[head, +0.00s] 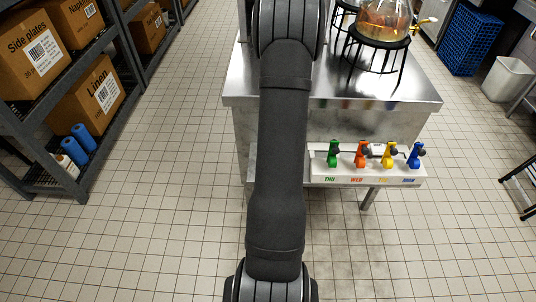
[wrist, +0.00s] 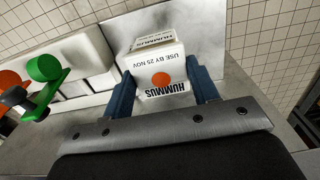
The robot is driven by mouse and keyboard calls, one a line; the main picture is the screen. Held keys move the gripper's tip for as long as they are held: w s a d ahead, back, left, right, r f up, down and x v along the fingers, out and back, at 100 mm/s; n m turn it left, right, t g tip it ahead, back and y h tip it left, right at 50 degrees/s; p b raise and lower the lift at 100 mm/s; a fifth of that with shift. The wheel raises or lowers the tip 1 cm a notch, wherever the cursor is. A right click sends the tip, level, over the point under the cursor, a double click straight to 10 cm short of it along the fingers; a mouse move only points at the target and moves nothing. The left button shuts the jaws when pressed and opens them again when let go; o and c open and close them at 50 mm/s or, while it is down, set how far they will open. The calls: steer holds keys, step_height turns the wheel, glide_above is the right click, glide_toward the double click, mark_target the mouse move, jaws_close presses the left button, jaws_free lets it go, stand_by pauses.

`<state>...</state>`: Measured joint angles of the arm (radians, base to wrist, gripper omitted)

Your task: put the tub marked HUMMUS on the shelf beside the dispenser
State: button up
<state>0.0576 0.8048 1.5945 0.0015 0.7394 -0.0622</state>
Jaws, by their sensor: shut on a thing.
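In the wrist view, my gripper (wrist: 163,76) is shut with its blue fingers on either side of a white tub (wrist: 175,58) marked HUMMUS. The tub's label reads USE BY 25 NOV and has an orange dot. The tub is over or on the bare metal shelf (wrist: 200,30); I cannot tell whether it touches. The white dispenser (head: 350,180) with coloured holders is on the low shelf in the head view. It also shows left of the tub in the wrist view (wrist: 85,62), with a gap between. My arm hides the gripper and tub in the head view.
A steel table (head: 375,108) above the low shelf bears a black stand (head: 377,42) with a glass vessel of amber liquid. A rack with cartons (head: 88,95) stands at the left. A blue crate (head: 470,42) and a white bin (head: 508,78) are at the right.

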steer(key=shift+w+a+f, duration=0.6)
steer(key=shift+a+f, duration=0.55)
steer(key=shift+f, duration=0.3)
steer(key=shift+w+a+f, duration=0.6)
steer(key=shift+a+f, duration=0.5)
steer(key=shift+f, duration=0.3)
steer(key=shift+w+a+f, duration=0.6)
steer(key=shift+a+f, duration=0.55)
steer(key=shift+f, duration=0.3)
steer(key=shift+f, duration=0.15)
steer(key=o, duration=1.1)
step_height(320, 180, up, 12)
steer(key=shift+r, duration=0.15)
